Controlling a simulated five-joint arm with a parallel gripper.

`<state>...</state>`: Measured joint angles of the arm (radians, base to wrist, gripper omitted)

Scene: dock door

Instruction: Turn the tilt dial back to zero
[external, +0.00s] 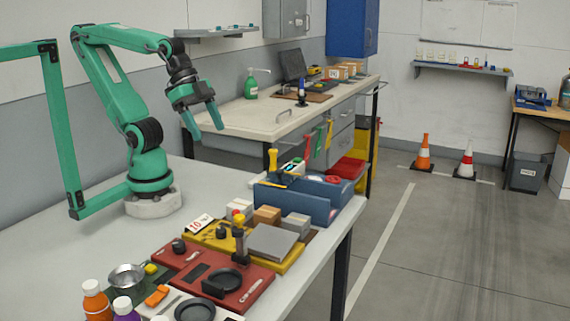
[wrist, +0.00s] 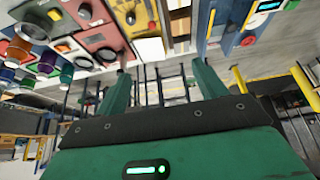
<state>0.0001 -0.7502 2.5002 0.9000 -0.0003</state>
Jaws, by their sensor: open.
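A red panel (external: 228,285) lies on the near table, with a black knob (external: 179,246) at its far left corner and a black round dish (external: 222,281). A yellow panel (external: 292,262) behind it carries another small dark knob (external: 220,232). I cannot tell which knob is the tilt dial, nor read any scale or pointer. The red panel (wrist: 93,38) and a dark knob (wrist: 85,12) also show in the wrist view. My gripper (external: 203,120) is open and empty, high above the table's far side, well apart from the panels. Its fingers also show in the wrist view (wrist: 162,75).
A joystick-like post with a yellow top (external: 239,236) stands between the panels. A blue bin (external: 292,205) is behind them. A metal cup (external: 127,277) and bottles (external: 95,299) stand at the front left. The table's left part (external: 60,245) is clear.

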